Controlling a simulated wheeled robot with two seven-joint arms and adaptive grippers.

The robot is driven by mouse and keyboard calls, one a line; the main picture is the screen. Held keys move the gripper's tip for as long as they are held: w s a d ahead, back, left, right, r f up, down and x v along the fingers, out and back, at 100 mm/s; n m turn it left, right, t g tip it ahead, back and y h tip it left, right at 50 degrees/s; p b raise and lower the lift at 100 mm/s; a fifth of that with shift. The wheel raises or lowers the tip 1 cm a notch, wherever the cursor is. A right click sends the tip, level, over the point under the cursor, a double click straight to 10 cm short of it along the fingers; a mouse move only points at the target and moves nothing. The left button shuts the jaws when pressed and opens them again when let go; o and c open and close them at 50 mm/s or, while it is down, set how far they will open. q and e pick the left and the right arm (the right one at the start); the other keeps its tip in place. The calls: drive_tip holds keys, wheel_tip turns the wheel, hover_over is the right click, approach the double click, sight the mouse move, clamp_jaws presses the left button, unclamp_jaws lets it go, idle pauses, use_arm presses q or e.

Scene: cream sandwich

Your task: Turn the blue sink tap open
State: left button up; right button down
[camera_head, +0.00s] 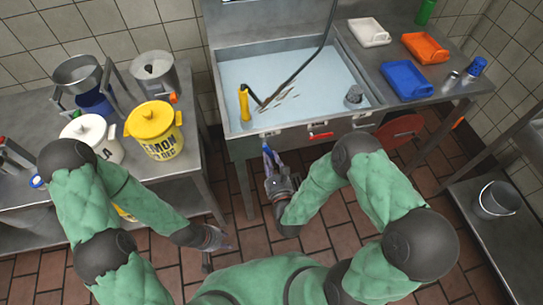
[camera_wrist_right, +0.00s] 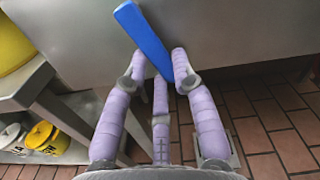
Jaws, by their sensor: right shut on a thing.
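The blue tap handle (camera_head: 267,150) is at the front of the sink, near its left corner. In the right wrist view the blue handle (camera_wrist_right: 144,36) is a long flat bar, slanting down from the sink front in between my fingers. My right gripper (camera_head: 273,172) is below the sink front; in its wrist view the fingers (camera_wrist_right: 160,72) are shut on the lower end of the handle. My left gripper (camera_head: 218,245) hangs low over the floor, away from the sink; its finger opening is too small to judge.
The sink (camera_head: 232,68) holds water, with a yellow-handled hose over it. A red tap handle (camera_head: 320,135) is on its front. A yellow lemon pot (camera_head: 155,122) and a white pot (camera_head: 92,134) stand on the left table. Blue (camera_head: 408,80), orange and white trays lie right of the sink.

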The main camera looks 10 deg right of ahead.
drive_tip(key=shift+a+f+m, duration=0.1)
drive_tip(key=shift+a+m, duration=0.35)
drive_tip(key=shift+m, duration=0.55)
drive_tip(key=shift+a+m, duration=0.45)
drive_tip(key=shift+m, duration=0.55)
drive_tip(key=c, duration=1)
unclamp_jaws()
drive_tip(key=s, duration=0.7)
drive_tip(key=shift+s, duration=0.25)
